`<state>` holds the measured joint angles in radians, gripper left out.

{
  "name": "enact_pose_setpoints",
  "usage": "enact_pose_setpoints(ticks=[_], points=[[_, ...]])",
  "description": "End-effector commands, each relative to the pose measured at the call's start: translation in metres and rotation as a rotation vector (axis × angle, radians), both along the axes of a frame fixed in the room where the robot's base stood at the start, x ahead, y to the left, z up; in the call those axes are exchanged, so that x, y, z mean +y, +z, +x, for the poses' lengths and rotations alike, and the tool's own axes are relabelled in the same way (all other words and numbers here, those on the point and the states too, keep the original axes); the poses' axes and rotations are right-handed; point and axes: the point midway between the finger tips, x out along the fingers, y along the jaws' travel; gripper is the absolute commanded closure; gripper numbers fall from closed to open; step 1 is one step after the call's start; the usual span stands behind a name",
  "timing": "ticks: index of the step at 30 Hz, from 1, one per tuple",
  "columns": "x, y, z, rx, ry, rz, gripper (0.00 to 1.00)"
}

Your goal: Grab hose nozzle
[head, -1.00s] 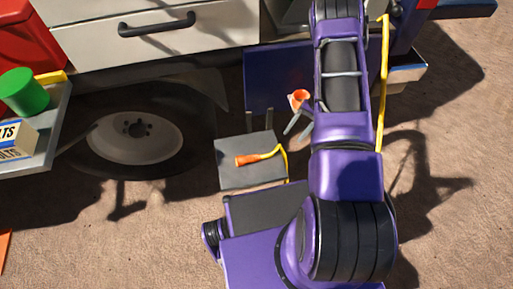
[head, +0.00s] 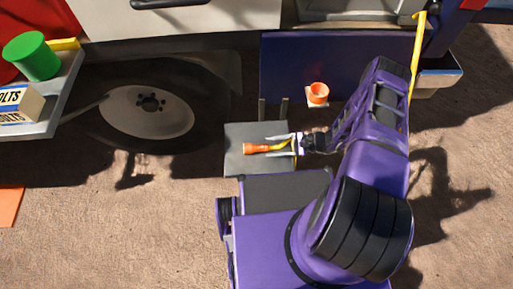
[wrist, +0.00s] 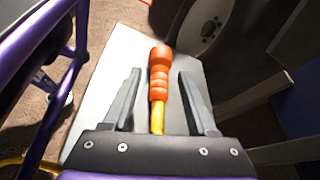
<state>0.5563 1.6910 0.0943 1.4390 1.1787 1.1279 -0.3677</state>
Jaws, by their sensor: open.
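The hose nozzle (head: 256,148) is orange with a yellow hose at its right end. It lies on a grey plate (head: 240,168) beside the truck's wheel. My gripper (head: 268,143) is open, with its fingers pointing left over the plate. In the wrist view the nozzle (wrist: 159,75) points away from me, between the two open fingers of my gripper (wrist: 160,73). The fingers look apart from it on both sides. The yellow hose (wrist: 157,119) runs back toward the gripper's palm. I cannot tell the height of the fingers above the plate.
A vehicle wheel (head: 150,110) stands left of the plate. An orange cup (head: 318,93) sits by the dark blue panel (head: 280,70) behind. A tray at left (head: 62,100) holds a green cylinder (head: 32,57) and a box marked "BOLTS" (head: 15,103). The yellow hose hangs at right (head: 417,55).

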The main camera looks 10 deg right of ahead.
Motion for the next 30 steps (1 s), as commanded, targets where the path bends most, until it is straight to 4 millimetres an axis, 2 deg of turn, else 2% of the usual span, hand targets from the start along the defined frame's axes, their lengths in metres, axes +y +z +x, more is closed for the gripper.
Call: enact_pose_setpoints(ticks=[3,11,19,29,30], points=[[0.018,-0.008,0.003,0.001,0.003,0.0,0.42],[0.035,-0.016,0.007,-0.001,0.003,-0.001,0.42],[0.068,-0.032,0.017,-0.001,0.003,-0.001,0.42],[0.074,-0.034,0.018,-0.001,0.001,-0.002,0.42],[0.074,-0.034,0.018,-0.001,0.001,-0.002,0.49]])
